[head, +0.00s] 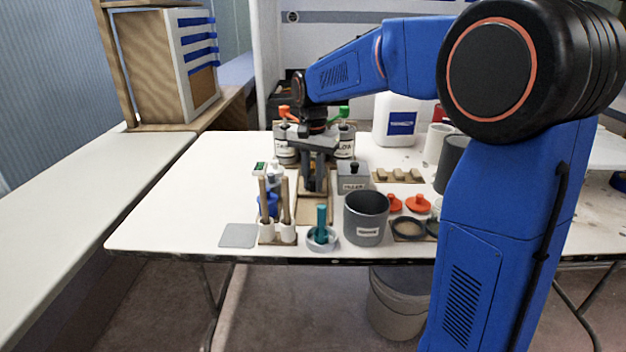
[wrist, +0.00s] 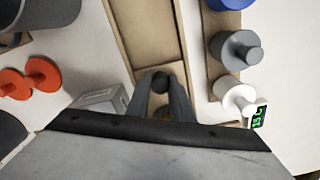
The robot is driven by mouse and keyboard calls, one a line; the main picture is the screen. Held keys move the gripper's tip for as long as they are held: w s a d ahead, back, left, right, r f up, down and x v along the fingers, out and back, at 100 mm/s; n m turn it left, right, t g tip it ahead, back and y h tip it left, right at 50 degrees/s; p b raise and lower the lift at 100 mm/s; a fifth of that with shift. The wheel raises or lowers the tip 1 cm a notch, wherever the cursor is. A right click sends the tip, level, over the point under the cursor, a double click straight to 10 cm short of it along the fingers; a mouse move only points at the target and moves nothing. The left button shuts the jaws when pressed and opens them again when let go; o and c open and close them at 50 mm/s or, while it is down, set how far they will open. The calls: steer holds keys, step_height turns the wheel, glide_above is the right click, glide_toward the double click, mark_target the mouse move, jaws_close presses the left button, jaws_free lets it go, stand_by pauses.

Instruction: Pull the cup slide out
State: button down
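The cup slide shows as a long, shallow tan wooden piece with raised sides (wrist: 150,25) in the wrist view, with a dark round knob (wrist: 160,83) at its near end. In the head view its tan board (head: 312,210) lies on the table, partly hidden by my arm. My gripper (head: 315,188) points down over it. In the wrist view the two fingers (wrist: 161,90) stand on either side of the knob, very close to it. I cannot tell whether they press on it. No cup is clearly visible in the slide.
A grey pot (head: 365,219), a teal-handled tool in a round dish (head: 322,239) and a holder with upright sticks (head: 277,236) stand near the front edge. A grey labelled box (head: 352,177) is close to the right of my gripper. Orange knobbed lids (head: 417,203) lie further right.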

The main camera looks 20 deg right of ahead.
steer(key=s+a, duration=0.1)
steer(key=s, duration=0.3)
steer(key=s+a, duration=0.1)
steer(key=s, duration=0.3)
steer(key=s+a, duration=0.2)
steer(key=s, duration=0.2)
steer(key=c, duration=1.6)
jaws_free()
steer(key=shift+o, duration=0.2)
step_height(320, 180, up, 17)
steer(key=shift+r, duration=0.2)
